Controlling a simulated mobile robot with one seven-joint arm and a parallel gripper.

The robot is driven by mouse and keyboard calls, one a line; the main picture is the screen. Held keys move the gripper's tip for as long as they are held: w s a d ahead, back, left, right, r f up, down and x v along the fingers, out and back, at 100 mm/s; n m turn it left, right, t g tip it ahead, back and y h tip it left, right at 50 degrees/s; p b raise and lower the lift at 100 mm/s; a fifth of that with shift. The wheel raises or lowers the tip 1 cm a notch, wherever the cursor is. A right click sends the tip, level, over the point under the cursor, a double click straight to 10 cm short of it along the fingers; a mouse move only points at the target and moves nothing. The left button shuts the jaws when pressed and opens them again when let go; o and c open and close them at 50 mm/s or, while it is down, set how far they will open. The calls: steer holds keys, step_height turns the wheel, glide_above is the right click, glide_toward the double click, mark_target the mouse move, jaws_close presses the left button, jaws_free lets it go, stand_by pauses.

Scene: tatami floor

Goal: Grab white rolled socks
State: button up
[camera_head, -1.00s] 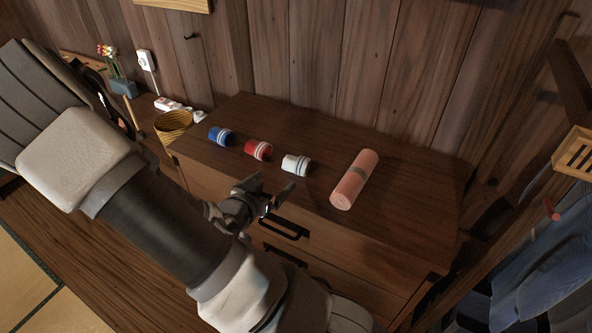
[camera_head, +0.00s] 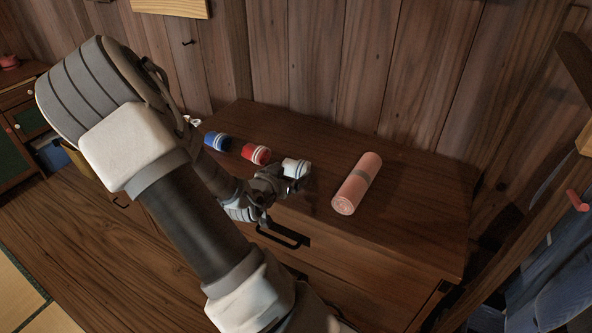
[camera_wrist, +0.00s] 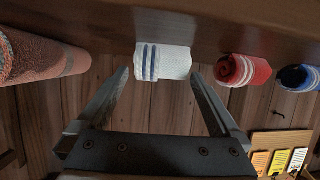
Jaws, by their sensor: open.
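The white rolled socks (camera_head: 295,168) lie on the dresser top, at the right end of a row of three rolls. In the wrist view the white socks (camera_wrist: 163,62), with blue-grey stripes, sit ahead of and roughly between the two fingertips. My gripper (camera_head: 286,183) is open and empty, right at the near side of the white socks. In the wrist view my gripper (camera_wrist: 158,80) shows its fingers spread wide. I cannot tell whether either finger touches the socks. In the head view, my gripper hides part of their near side.
Red rolled socks (camera_head: 255,154) and blue rolled socks (camera_head: 217,141) lie to the left on the dresser (camera_head: 420,215). A plank wall (camera_head: 330,60) stands behind. The dresser's right part is clear.

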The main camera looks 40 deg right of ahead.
mark_target(293, 169)
steer(key=x, duration=0.5)
steer(key=shift+w, duration=0.1)
steer(key=c, duration=1)
